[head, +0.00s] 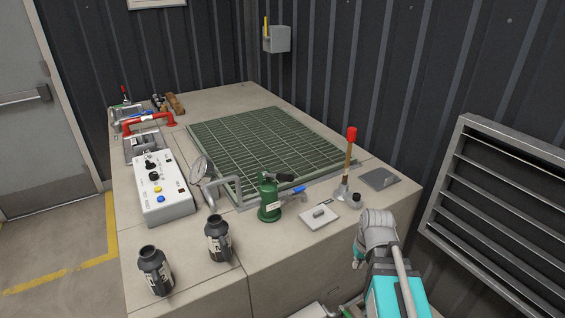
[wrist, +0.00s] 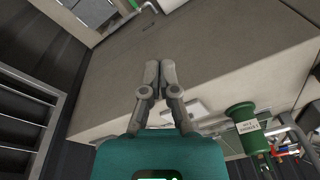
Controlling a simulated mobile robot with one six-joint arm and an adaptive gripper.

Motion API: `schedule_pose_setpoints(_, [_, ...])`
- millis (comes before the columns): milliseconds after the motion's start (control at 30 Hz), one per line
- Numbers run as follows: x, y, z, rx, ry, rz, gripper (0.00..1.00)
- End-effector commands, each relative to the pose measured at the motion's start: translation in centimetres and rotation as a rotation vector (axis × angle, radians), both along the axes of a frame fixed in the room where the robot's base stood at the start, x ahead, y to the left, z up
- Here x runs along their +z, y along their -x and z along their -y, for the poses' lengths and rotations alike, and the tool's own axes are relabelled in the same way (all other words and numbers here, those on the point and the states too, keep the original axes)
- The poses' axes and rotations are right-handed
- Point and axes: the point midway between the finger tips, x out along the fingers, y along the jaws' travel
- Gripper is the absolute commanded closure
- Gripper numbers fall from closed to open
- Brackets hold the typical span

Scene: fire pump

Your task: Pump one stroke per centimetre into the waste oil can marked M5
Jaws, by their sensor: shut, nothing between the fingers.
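Two dark cans with pale labels, a left can (head: 155,270) and a right can (head: 217,240), stand upright on the near left of the bench; I cannot read which mark each bears. A green pump-like body (head: 268,203) with a dark top stands near the grate's front edge. It also shows in the wrist view (wrist: 241,118) with a white label too small to read. My gripper (wrist: 160,66) is shut and empty. In the head view my gripper (head: 358,262) is beyond the bench's near right edge, apart from the green body and both cans.
A wooden rod with a red top (head: 348,170) stands upright near a white plate (head: 318,214) and a grey plate (head: 380,179). A green grate (head: 255,150) fills the bench middle. A control box (head: 160,188) and red pipe (head: 148,119) are at left. A louvre (head: 500,195) is at right.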

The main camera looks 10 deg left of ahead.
Motion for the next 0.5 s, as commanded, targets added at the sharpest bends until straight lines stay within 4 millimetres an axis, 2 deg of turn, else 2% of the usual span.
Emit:
schedule_pose_setpoints(33, [1.5,-0.5,-0.1,0.000,0.018,-0.007,1.00])
schedule_pose_setpoints(267, [4.6,-2.3,-1.3,0.029,0.066,-0.007,1.00])
schedule_pose_setpoints(500, [8.0,-4.6,-3.4,0.089,0.090,0.016,1.00])
